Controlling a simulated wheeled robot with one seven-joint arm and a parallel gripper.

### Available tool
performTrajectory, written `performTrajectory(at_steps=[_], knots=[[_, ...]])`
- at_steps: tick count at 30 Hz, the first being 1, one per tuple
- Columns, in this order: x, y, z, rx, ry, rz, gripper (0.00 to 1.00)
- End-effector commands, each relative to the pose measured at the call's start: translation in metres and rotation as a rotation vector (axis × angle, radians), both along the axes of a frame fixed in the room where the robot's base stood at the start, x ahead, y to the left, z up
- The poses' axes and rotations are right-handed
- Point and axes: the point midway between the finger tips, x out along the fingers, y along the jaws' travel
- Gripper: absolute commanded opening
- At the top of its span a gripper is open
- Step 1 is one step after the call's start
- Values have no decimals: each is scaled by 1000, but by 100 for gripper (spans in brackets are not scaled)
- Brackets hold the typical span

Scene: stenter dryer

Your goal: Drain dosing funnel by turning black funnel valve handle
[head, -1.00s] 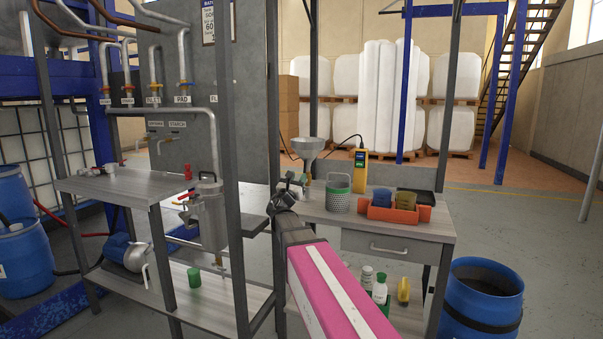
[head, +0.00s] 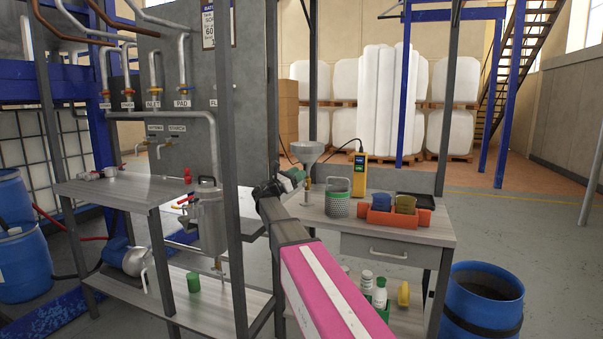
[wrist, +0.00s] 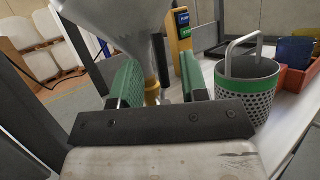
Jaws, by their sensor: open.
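The grey metal dosing funnel (head: 313,154) stands above the bench in the head view, with its spout pointing down. In the wrist view the funnel cone (wrist: 115,25) fills the top left, and its brass-coloured outlet (wrist: 152,92) lies between and beyond my fingers. My gripper (wrist: 160,82) is open, with one green-padded finger on each side of the outlet as seen from the wrist; contact cannot be told. In the head view my gripper (head: 290,181) is just left of the funnel's lower part. I cannot make out the black valve handle.
A perforated basket (head: 339,198) with a green band stands right of the funnel. A yellow handheld device (head: 360,175) is behind it. An orange tray (head: 394,217) holds cups at the right. Dark frame posts (head: 228,130) rise at the left.

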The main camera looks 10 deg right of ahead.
Motion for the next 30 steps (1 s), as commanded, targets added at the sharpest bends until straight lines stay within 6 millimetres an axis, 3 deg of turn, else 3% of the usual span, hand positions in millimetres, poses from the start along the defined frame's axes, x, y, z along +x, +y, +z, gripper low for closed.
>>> performTrajectory(at_steps=[4,13,14,17,30], knots=[[6,-16,7,0,0,0,41],[7,-19,8,0,0,1,41],[7,-19,8,0,0,1,34],[7,-19,8,0,0,1,2],[5,-22,9,42,-29,1,0]])
